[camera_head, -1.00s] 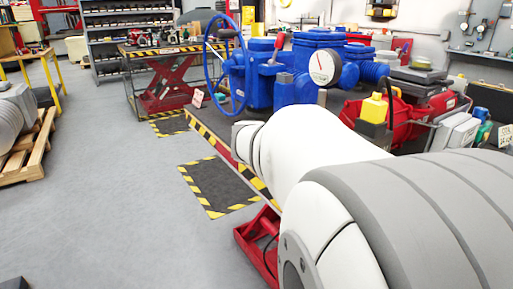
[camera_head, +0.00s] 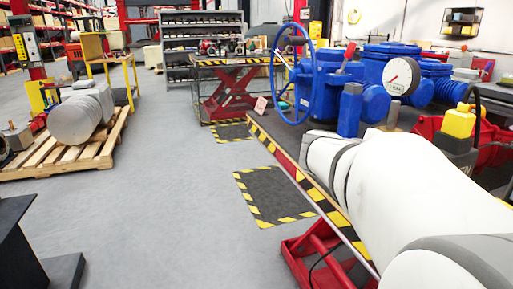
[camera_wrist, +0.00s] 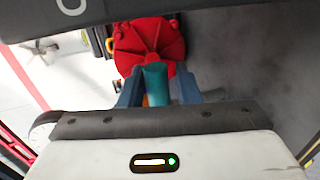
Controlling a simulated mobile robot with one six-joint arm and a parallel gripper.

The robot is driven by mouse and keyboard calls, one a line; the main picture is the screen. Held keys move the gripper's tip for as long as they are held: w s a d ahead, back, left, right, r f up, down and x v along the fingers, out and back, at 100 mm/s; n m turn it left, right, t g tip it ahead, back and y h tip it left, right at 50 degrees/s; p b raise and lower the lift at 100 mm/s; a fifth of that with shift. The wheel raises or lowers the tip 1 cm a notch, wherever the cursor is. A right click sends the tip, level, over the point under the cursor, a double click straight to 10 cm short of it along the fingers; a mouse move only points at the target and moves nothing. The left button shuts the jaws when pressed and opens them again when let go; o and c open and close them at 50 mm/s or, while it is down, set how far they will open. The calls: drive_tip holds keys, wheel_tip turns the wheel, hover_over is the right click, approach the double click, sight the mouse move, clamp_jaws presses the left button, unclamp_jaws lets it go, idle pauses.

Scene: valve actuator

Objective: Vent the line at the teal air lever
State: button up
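The teal air lever (camera_wrist: 156,80) shows in the wrist view as a short upright teal piece between the two fingers of my gripper (camera_wrist: 158,88). A finger stands close on each side of it. I cannot tell whether they press on it or leave a small gap. A red round ribbed body (camera_wrist: 148,42) lies just beyond the lever. In the head view my white arm reaches in from the lower right. The gripper and lever do not show there.
A blue valve with a blue handwheel (camera_head: 292,75) and a dial gauge (camera_head: 401,76) stand on the bench at the right. A yellow-topped part (camera_head: 458,121) sits near my arm. A pallet (camera_head: 75,150) carries a grey cylinder at the left. The middle floor is clear.

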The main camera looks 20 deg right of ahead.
drive_tip(key=shift+o, duration=0.8)
drive_tip(key=shift+a, duration=0.1)
drive_tip(key=p+v, duration=0.1)
drive_tip(key=v, duration=0.6)
drive_tip(key=shift+a, duration=0.35)
drive_tip(key=shift+r+p, duration=0.2)
drive_tip(key=shift+p, duration=0.15)
drive_tip(key=s+a+r+t+y+p, duration=0.1)
drive_tip(key=a+y+p, duration=0.6)
drive_tip(key=a+p, duration=0.4)
drive_tip(key=s+a+r+t+y+p, duration=0.1)
drive_tip(key=s+a+y+p, duration=0.1)
drive_tip(key=a+y+p, duration=0.6)
drive_tip(key=a+p, duration=0.4)
drive_tip(key=shift+s+r+t+p, duration=0.3)
